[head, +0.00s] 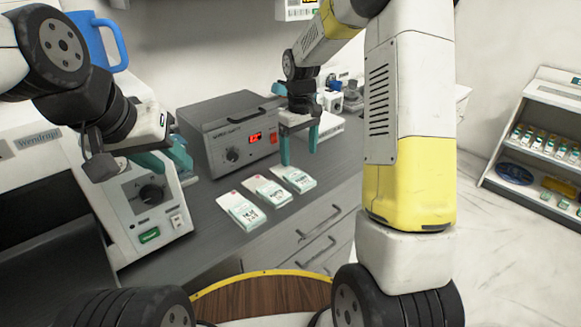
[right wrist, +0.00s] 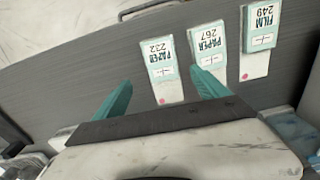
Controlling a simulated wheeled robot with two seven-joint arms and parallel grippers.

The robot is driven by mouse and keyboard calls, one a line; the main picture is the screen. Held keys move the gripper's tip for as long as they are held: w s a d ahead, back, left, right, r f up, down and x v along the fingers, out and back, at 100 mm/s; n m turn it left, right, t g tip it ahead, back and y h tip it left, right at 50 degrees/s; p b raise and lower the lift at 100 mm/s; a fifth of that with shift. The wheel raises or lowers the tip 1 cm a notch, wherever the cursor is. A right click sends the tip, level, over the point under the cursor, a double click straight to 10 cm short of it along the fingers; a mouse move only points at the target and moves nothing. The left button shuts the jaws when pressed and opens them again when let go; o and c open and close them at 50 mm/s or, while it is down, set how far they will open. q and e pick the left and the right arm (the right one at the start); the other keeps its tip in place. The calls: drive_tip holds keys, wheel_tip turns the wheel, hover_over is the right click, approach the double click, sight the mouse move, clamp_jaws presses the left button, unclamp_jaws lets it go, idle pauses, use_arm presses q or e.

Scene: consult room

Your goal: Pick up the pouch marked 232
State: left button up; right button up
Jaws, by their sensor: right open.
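The pouch marked 232 (right wrist: 161,58) is a white and teal packet reading PAPER 232, upside down in the right wrist view. It lies flat on the counter, the rightmost of the row in the head view (head: 295,179). My right gripper (head: 299,152) is open and empty above the counter, just behind this pouch. In the right wrist view its fingertips (right wrist: 161,82) straddle the pouch's lower part in the picture, apart from it. My left gripper (head: 168,162) hangs at the left, fingers apart and empty, in front of a white device.
Pouch PAPER 267 (right wrist: 207,45) lies beside it, close to my right finger. Pouch FILM 249 (right wrist: 261,30) lies further along. A grey box (head: 228,130) with a red display stands behind on the grey counter (head: 207,222). A white device (head: 150,222) stands left.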

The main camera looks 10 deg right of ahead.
sight(297, 176)
drive_tip(key=f, duration=0.7)
drive_tip(key=shift+a+f, duration=0.2)
drive_tip(key=shift+f, duration=0.2)
drive_tip(key=c, duration=1.4)
drive_tip(key=shift+r, duration=0.1)
